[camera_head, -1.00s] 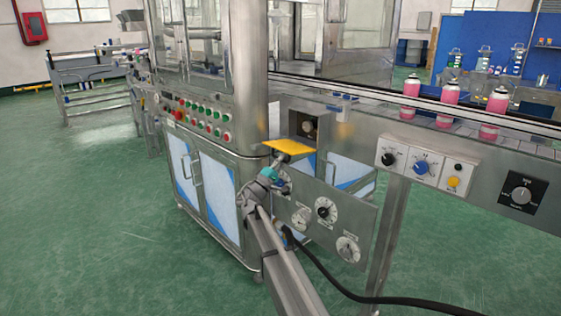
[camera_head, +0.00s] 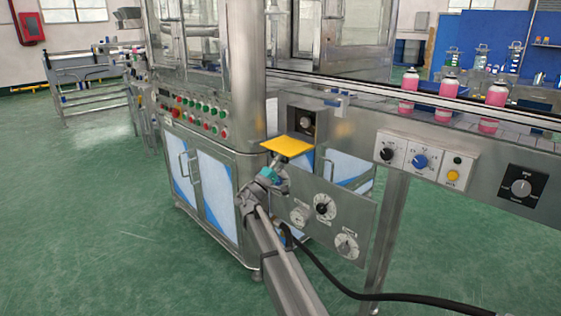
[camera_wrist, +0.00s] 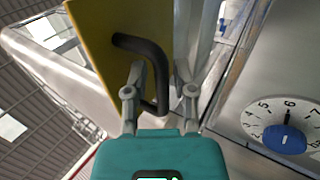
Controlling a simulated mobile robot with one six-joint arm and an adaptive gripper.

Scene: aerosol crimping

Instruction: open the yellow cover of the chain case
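The yellow cover (camera_head: 288,146) juts out nearly level in front of the steel box, its top face showing in the head view. The box front is uncovered, with a dark knob (camera_head: 306,123) inside. My gripper (camera_head: 277,164) is just under the cover. In the wrist view the cover (camera_wrist: 128,20) stands ahead, with a black loop handle (camera_wrist: 161,85) on the face toward me. The fingers of my gripper (camera_wrist: 160,75) are on either side of the handle bar, the left one inside the loop.
A steel panel with dials (camera_head: 321,208) hangs close beside my arm; one dial (camera_wrist: 285,138) is near in the wrist view. The machine cabinet (camera_head: 215,195) stands to the left. A conveyor with pink cans (camera_head: 495,95) runs right.

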